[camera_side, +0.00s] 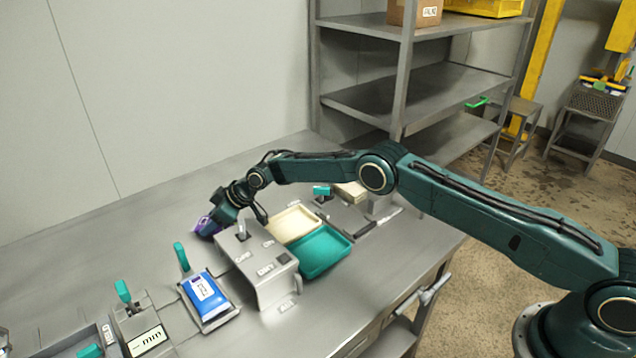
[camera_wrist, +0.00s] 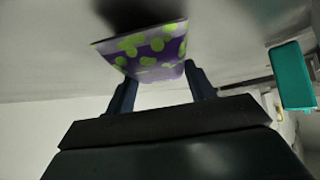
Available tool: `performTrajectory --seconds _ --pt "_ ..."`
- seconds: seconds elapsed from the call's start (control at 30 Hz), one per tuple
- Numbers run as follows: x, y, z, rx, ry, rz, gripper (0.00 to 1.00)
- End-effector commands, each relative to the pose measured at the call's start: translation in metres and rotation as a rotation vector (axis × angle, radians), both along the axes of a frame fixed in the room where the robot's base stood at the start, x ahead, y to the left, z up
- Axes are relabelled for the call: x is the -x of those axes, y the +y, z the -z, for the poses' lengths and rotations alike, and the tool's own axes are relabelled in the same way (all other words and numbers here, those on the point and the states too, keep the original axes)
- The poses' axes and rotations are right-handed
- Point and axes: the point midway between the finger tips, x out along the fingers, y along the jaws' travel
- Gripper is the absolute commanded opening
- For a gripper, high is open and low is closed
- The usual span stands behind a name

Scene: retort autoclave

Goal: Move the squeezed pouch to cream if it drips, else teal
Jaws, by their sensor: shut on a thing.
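My gripper (camera_side: 220,215) is shut on a purple pouch (camera_side: 206,227) at the back left of the grey metal box. In the wrist view the pouch (camera_wrist: 150,50) is purple with green spots and sits between the two fingers (camera_wrist: 162,92). I cannot tell whether it touches the table, and no drip is clearly visible. The cream tray (camera_side: 294,222) and the teal tray (camera_side: 322,252) lie side by side to the right of the box. Both trays look empty.
The grey box (camera_side: 275,285) with a lever stands between the pouch and the trays. A blue pouch (camera_side: 205,297) lies on a small stand at the front left. A teal-handled device (camera_side: 140,325) stands further left. Metal shelves (camera_side: 400,85) rise behind the table.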

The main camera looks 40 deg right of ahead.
Motion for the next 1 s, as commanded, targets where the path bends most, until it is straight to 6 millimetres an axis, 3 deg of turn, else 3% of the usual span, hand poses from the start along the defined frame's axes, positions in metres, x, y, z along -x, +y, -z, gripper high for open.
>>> performTrajectory --seconds 0.37,0.4,0.5,1.0 --pt "-0.0004 0.0001 0.0018 0.000 -0.001 0.001 0.26" --pt "-0.0003 0.0000 0.0021 0.000 -0.001 0.001 0.58" --pt "-0.0002 0.0000 0.0020 -0.001 -0.001 0.000 0.76" --pt "0.0003 -0.0009 -0.0024 -0.001 -0.001 0.000 0.76"
